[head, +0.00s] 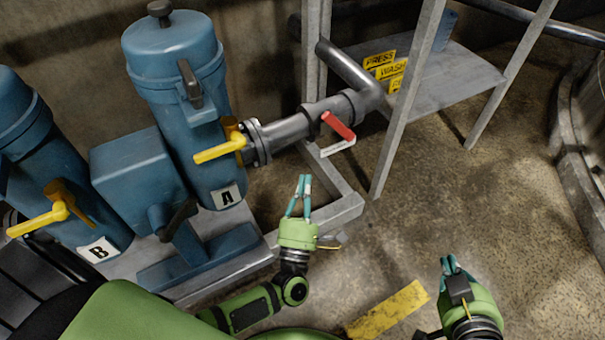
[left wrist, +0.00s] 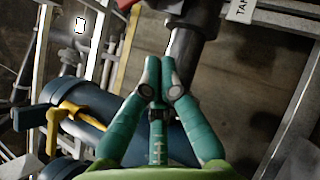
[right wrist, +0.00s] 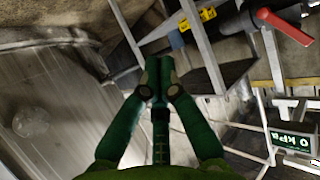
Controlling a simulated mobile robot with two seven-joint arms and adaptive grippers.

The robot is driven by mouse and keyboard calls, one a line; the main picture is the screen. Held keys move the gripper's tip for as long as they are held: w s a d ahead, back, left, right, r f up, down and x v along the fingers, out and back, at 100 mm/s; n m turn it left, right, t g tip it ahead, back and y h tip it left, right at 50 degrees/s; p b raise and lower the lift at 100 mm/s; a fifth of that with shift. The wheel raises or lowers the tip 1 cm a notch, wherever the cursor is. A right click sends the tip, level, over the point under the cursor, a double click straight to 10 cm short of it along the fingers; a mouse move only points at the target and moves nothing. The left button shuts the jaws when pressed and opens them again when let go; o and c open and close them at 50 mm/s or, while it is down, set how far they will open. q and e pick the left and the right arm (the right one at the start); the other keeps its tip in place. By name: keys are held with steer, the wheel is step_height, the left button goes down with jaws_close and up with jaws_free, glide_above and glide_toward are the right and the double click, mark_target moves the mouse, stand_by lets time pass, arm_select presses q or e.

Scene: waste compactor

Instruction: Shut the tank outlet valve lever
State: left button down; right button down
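A red lever (head: 339,126) sits on a valve in the grey pipe (head: 288,130) right of blue tank A. It angles down to the right across the pipe. A pale tag (head: 338,148) hangs just below it. The lever also shows in the right wrist view (right wrist: 283,25). In the left wrist view, a label reading "TAN" (left wrist: 240,10) is cut off by the top edge. My left gripper (head: 304,180) is shut and empty, below and left of the lever, apart from it. My right gripper (head: 448,263) is shut and empty over the floor at lower right.
Blue units A (head: 175,75) and B (head: 20,120) carry yellow levers (head: 220,148) (head: 40,218). A metal frame post (head: 408,100) stands right of the red lever. The floor at right is open.

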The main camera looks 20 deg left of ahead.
mark_target(338, 126)
arm_select(q)
steer(key=d+r+x, duration=0.1)
steer(key=d+x, duration=0.1)
steer(key=x, duration=0.8)
steer(key=shift+w+d+r, duration=0.15)
steer(key=shift+d, duration=0.2)
arm_select(e)
steer(key=shift+s+d+f+g, duration=0.3)
steer(key=shift+f+g, duration=0.1)
steer(key=shift+f, duration=0.15)
arm_select(q)
steer(key=m+p, duration=0.1)
steer(key=p, duration=0.1)
steer(key=r+h+p, duration=0.1)
steer(key=p, duration=0.1)
steer(key=shift+w+d+r+m+g, duration=0.15)
steer(key=shift+w+m+g, duration=0.1)
steer(key=shift+m+g, duration=0.15)
arm_select(e)
steer(key=s+d+f+m+g+h, duration=0.1)
steer(key=s+d+f+g, duration=0.3)
steer(key=s+f+g, duration=0.4)
step_height(338, 126, down, 4)
steer(key=s+h, duration=0.1)
steer(key=s, duration=0.1)
steer(key=shift+s+d+r, duration=0.25)
steer(key=shift+s+d, duration=0.05)
steer(key=shift+s, duration=0.1)
